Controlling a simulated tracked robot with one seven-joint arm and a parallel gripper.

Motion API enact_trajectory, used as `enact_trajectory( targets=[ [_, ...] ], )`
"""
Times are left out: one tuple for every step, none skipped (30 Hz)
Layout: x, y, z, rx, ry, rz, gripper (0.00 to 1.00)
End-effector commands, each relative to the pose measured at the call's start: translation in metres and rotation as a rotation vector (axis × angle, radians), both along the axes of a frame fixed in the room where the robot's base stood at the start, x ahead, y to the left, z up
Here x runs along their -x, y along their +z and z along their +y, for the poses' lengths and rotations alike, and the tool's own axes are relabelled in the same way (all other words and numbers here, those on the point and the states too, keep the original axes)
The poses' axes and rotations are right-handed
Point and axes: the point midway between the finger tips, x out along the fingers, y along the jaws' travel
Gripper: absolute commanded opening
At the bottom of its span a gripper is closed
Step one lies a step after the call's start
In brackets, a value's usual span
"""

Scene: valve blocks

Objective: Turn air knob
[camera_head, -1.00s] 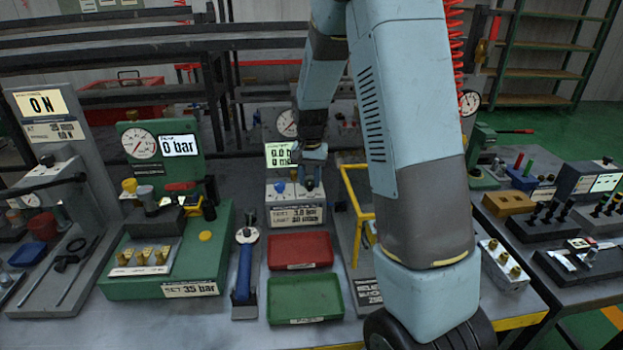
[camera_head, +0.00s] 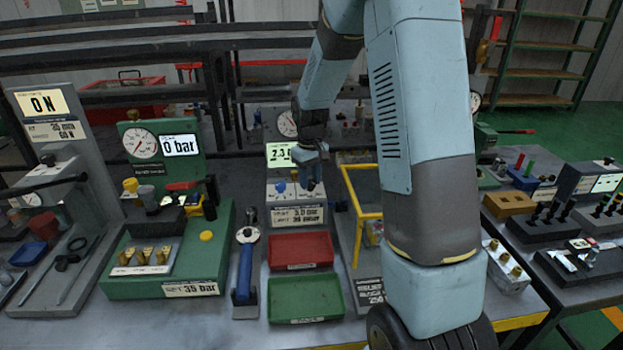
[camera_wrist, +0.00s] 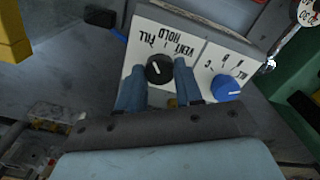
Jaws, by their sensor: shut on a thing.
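The black knob (camera_wrist: 159,69) sits on a white panel marked FILL, HOLD and VENT in the wrist view; its white pointer line is visible. My gripper (camera_head: 311,182) is shut on this knob, with one blue finger on each side of it. A blue knob (camera_wrist: 227,88) with a white line sits beside it on the same unit and is not held. In the head view the unit's display (camera_head: 281,154) reads about 2.3, and my fingers largely hide the black knob.
A red tray (camera_head: 300,262) and a green tray (camera_head: 305,312) lie in front of the unit. A yellow frame (camera_head: 367,216) stands close on the right. A green gauge station (camera_head: 216,262) reading 0 bar and a blue-handled tool (camera_head: 244,272) are on the left.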

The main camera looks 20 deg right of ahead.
Motion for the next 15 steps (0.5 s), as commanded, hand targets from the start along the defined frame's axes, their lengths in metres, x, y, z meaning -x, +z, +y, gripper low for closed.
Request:
enact_trajectory(
  targets=[
    [0.0037,-0.0022,0.0004,-0.001,0.018,0.011,0.05],
    [0.0037,-0.0023,0.0004,-0.001,0.028,0.011,0.05],
    [0.0038,-0.0023,0.0005,0.000,0.038,0.012,0.05],
    [0.0038,-0.0023,0.0004,0.000,0.045,0.012,0.05],
    [0.0038,-0.0024,0.0004,0.000,0.052,0.012,0.05],
    [0.0039,-0.0024,0.0003,0.000,0.059,0.012,0.05],
    [0.0039,-0.0024,0.0003,0.000,0.063,0.012,0.05],
    [0.0039,-0.0025,0.0002,0.000,0.066,0.012,0.05],
    [0.0039,-0.0025,0.0002,0.000,0.069,0.012,0.05],
    [0.0039,-0.0025,0.0002,0.000,0.071,0.012,0.05],
    [0.0040,-0.0025,0.0002,0.000,0.073,0.012,0.05],
    [0.0040,-0.0025,0.0001,0.000,0.074,0.012,0.05],
    [0.0040,-0.0026,0.0001,0.000,0.074,0.012,0.05],
    [0.0040,-0.0026,0.0001,0.000,0.074,0.012,0.05],
    [0.0040,-0.0026,0.0000,0.000,0.074,0.012,0.05]
  ],
)
